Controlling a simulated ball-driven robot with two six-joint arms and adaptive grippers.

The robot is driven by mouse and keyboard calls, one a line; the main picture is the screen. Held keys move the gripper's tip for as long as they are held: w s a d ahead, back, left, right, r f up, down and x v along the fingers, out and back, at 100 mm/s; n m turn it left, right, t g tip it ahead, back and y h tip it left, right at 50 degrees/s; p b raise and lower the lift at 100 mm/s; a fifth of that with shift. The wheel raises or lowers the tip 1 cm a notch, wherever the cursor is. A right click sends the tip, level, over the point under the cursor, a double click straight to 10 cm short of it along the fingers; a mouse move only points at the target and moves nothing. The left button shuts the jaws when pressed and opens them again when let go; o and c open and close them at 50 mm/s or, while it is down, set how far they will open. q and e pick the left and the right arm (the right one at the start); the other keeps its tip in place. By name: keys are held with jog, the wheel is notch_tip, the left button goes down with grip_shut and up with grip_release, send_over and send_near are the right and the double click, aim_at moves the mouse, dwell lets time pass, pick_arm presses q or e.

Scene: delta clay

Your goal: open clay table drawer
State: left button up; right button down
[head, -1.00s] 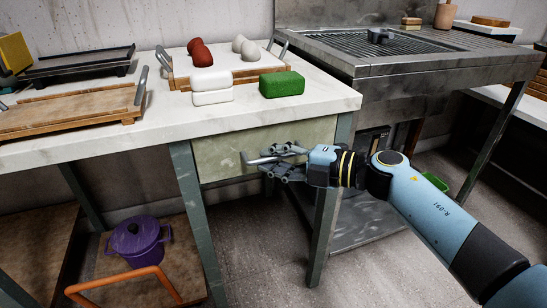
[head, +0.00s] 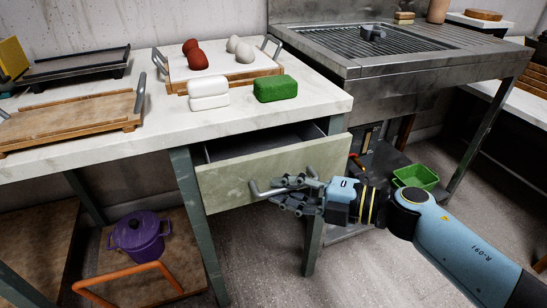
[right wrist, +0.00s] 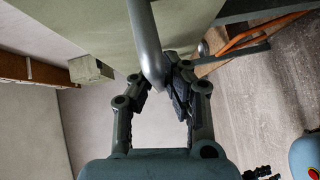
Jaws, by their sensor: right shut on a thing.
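The clay table (head: 110,140) has a white marbled top and grey-green legs. Its drawer (head: 228,178), with a pale green front, is partly pulled out, and a dark gap shows above the front. A grey bar handle (head: 262,191) is on the drawer front. My right gripper (head: 287,190) is shut on the handle. In the right wrist view the handle (right wrist: 146,40) runs down between the fingers of the right gripper (right wrist: 165,88).
Green (head: 275,88) and white (head: 208,94) blocks and a tray (head: 180,85) with red and grey lumps are on the table. A wooden tray (head: 70,118) lies left. A purple pot (head: 140,238) stands below. A metal grill table (head: 400,68) is at right.

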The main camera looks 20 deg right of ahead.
pick_arm(q)
jog(key=r+p, duration=0.1)
jog(key=w+r+p, duration=0.1)
jog(key=r+p, duration=0.1)
jog(key=r, duration=0.1)
jog(key=shift+w+a+r, duration=0.1)
jog(key=shift+w, duration=0.3)
pick_arm(e)
jog(key=s, duration=1.5)
jog(key=shift+d+r, duration=0.2)
jog(key=shift+d, duration=0.05)
jog(key=c, duration=1.4)
grip_release()
pick_arm(q)
jog(key=shift+a, duration=0.1)
pick_arm(e)
jog(key=shift+f, duration=0.1)
jog(key=shift+s, duration=0.1)
jog(key=shift+d, duration=0.1)
jog(key=v, duration=1.2)
